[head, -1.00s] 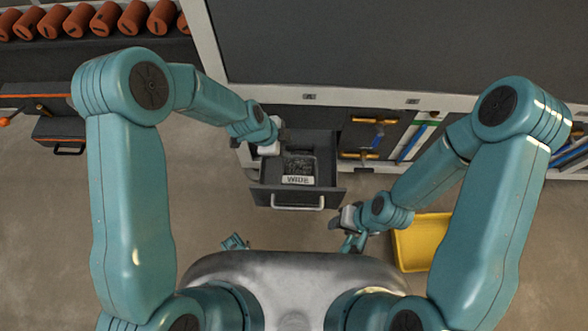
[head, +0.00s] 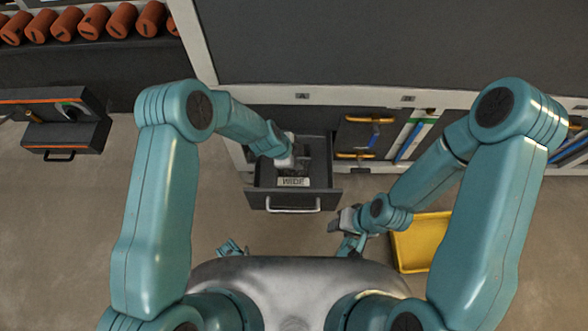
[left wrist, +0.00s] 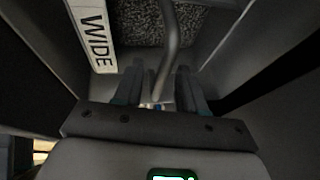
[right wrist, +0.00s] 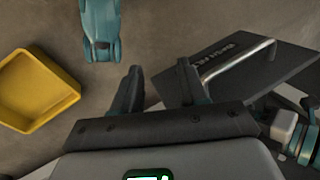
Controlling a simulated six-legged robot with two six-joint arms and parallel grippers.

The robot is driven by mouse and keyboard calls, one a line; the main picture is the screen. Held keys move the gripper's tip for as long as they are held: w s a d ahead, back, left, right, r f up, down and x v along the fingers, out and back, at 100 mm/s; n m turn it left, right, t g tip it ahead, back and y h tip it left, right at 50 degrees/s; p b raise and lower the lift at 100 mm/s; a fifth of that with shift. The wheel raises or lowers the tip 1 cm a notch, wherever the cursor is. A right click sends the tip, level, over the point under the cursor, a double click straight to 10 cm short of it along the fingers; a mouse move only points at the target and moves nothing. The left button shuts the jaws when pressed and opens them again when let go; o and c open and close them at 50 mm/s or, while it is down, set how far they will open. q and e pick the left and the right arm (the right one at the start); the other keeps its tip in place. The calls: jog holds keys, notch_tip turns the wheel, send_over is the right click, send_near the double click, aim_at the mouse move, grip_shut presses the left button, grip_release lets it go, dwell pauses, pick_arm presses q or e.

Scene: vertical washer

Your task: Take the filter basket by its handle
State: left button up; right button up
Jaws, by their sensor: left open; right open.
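The filter basket, with a speckled dark mesh and a white WIDE label (head: 293,182), sits inside the pulled-out drawer (head: 329,186). In the left wrist view the mesh (left wrist: 133,22) lies beyond the fingers and the label (left wrist: 93,36) stands at the left. A grey tubular handle (left wrist: 171,38) arches over the mesh and runs down between my left fingers. My left gripper (left wrist: 162,88) is open, inside the drawer, with its fingers on either side of the handle; contact cannot be told. My right gripper (right wrist: 155,85) is open and empty, right of the drawer front.
The drawer's own front handle (head: 293,209) faces me. Drawer walls stand close around my left gripper. A yellow bin (head: 421,240) lies on the floor at the right. Tools with yellow handles (head: 368,119) hang in the cabinet beside the drawer.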

pick_arm(q)
grip_shut()
dwell(1.3)
